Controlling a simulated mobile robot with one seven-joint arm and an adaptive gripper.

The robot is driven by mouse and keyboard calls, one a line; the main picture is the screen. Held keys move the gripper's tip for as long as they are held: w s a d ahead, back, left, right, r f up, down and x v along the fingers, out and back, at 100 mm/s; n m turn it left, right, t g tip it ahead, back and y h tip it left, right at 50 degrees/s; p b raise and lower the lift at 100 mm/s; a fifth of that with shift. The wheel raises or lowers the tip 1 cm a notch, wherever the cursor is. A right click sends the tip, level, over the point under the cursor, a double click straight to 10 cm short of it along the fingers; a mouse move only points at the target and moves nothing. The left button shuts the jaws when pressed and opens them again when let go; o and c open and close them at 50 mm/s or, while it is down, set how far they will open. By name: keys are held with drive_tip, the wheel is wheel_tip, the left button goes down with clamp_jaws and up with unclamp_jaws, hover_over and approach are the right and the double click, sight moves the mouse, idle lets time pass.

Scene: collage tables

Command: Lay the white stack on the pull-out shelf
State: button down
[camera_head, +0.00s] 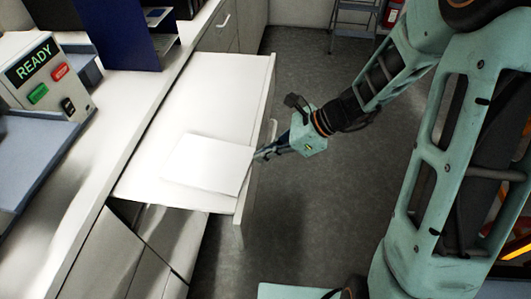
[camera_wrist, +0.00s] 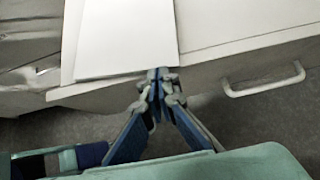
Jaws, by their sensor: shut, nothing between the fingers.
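The white stack (camera_head: 209,164) lies flat on the pull-out shelf (camera_head: 229,92), near the shelf's front edge and its near end. In the wrist view the stack (camera_wrist: 126,38) fills the upper left, with the bare shelf top (camera_wrist: 218,20) to its right. My gripper (camera_head: 258,155) is at the shelf's front edge, close by the stack's right corner. In the wrist view my gripper's fingertips (camera_wrist: 160,77) are together, with nothing visible between them, just at the stack's edge. I cannot tell whether they touch it.
A counter (camera_head: 128,118) runs along the left, with a READY panel (camera_head: 46,75), a blue tray (camera_head: 40,150) and a dark blue holder (camera_head: 122,32) on it. The shelf's handle (camera_wrist: 264,82) sticks out in front. Open floor (camera_head: 310,215) lies right; a step stool (camera_head: 353,22) stands behind.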

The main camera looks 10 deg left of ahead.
drive_tip(key=v, duration=1.2)
